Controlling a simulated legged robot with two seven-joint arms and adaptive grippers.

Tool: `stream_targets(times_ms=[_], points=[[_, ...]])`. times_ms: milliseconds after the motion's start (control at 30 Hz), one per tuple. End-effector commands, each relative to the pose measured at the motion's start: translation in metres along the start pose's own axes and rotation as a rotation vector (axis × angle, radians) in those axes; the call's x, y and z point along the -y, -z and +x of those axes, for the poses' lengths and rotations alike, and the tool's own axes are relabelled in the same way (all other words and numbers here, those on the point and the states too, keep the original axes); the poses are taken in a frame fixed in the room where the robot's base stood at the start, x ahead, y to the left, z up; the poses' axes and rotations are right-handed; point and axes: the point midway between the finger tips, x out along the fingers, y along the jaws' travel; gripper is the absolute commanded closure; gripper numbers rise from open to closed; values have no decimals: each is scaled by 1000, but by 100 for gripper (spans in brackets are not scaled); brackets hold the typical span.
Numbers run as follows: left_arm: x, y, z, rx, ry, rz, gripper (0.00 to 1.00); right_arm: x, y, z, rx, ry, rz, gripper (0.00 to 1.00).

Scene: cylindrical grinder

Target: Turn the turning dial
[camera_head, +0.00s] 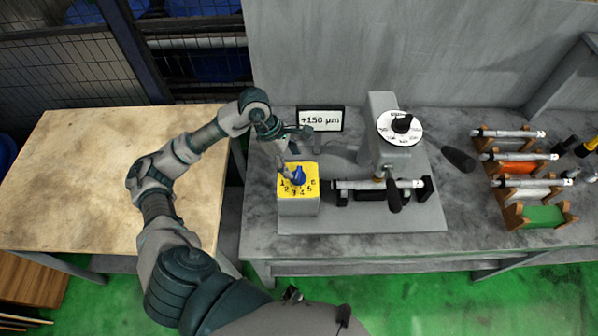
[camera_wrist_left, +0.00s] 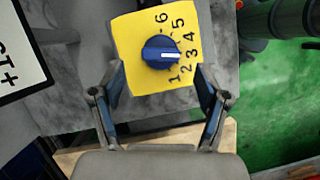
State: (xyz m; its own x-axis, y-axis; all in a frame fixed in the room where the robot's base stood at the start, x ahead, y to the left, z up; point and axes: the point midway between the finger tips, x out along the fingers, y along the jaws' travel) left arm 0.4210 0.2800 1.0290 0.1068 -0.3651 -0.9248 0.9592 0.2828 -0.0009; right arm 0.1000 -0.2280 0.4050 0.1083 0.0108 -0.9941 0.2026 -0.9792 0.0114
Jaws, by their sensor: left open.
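The turning dial is a blue knob (camera_head: 299,176) on the yellow numbered top of a grey box (camera_head: 298,206). In the left wrist view the knob (camera_wrist_left: 161,53) is surrounded by numbers 1 to 6 on the yellow face (camera_wrist_left: 135,30). Its white mark points right, close to the 3. My left gripper (camera_head: 291,154) is above the far side of the box. In the wrist view its two fingers (camera_wrist_left: 160,78) are spread wide, below the knob in the picture, with nothing between them. I cannot tell whether a fingertip touches the box. My right gripper is not in view.
A display (camera_head: 320,119) reading +150 µm stands behind the box. A measuring stand with a white round dial (camera_head: 399,127) and a clamped shaft (camera_head: 350,184) is to the right. Several shafts rest on racks (camera_head: 540,215) farther right. The wooden table (camera_head: 75,180) at left is clear.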

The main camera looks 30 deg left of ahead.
Motion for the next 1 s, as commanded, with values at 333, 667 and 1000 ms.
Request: stream_targets(times_ms=[333, 667, 1000], points=[[0, -2, 54, 0, 1, 0, 25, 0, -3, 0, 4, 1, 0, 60], [0, -1, 59, 0, 0, 0, 25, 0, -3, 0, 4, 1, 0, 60], [0, 0, 58, 0, -1, -1, 83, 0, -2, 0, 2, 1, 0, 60]])
